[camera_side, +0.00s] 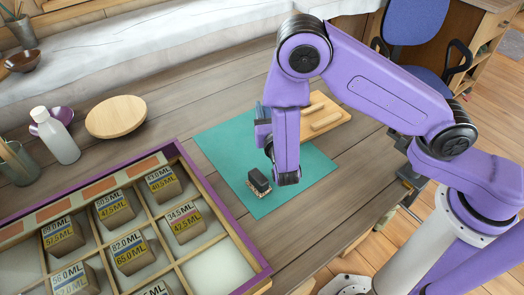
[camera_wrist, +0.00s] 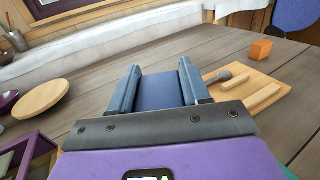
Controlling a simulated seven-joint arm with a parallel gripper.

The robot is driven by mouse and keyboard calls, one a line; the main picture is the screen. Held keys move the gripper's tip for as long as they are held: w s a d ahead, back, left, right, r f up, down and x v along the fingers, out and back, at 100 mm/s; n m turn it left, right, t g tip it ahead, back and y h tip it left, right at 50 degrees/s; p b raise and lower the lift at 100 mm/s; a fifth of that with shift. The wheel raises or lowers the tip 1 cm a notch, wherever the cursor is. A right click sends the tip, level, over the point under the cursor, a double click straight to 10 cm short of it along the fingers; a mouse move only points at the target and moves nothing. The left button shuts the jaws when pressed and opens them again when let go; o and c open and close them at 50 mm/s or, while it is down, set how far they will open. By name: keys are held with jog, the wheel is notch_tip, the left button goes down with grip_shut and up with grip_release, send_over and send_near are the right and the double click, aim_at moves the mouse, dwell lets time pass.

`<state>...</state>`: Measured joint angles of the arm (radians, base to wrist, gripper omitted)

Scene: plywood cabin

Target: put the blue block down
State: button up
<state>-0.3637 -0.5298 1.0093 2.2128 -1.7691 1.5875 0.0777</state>
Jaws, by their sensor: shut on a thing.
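My gripper (camera_wrist: 160,72) is shut on the blue block (camera_wrist: 162,92), which fills the space between its two grey-blue fingers in the wrist view. In the side view my gripper (camera_side: 263,118) is over the teal mat (camera_side: 225,145), with its fingers at the left of the purple wrist. The block cannot be told apart from the fingers there. I cannot tell the exact gap between block and mat. The wrist view looks out across the table, so the surface under the block is hidden.
A dark brush-like object (camera_side: 259,181) sits on the mat close to my wrist. A wooden board (camera_side: 338,110) lies behind; an orange cube (camera_wrist: 261,50) stands near it. A divided tray (camera_side: 236,232) with labelled blocks, a round wooden plate (camera_side: 116,117) and a white bottle (camera_side: 57,138) are left.

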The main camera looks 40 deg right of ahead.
jog(key=shift+n+t+y, duration=0.3)
jog(key=shift+n+y, duration=0.2)
jog(key=shift+y, duration=0.2)
jog(key=w+a+f, duration=0.2)
jog(key=w+f, duration=0.1)
jog(key=w, duration=0.1)
jog(key=w+a+f, duration=0.2)
jog(key=w+f, duration=0.1)
jog(key=w, duration=0.1)
jog(key=w+a+f, duration=0.3)
jog(key=w, duration=0.1)
jog(key=shift+w+a+f, duration=0.1)
jog(key=shift+w+f, duration=0.05)
jog(key=shift+w+a+f, duration=0.15)
jog(key=shift+w+f, duration=0.25)
jog(key=shift+f, duration=1.55)
jog(key=shift+f, duration=0.1)
jog(key=o, duration=1.1)
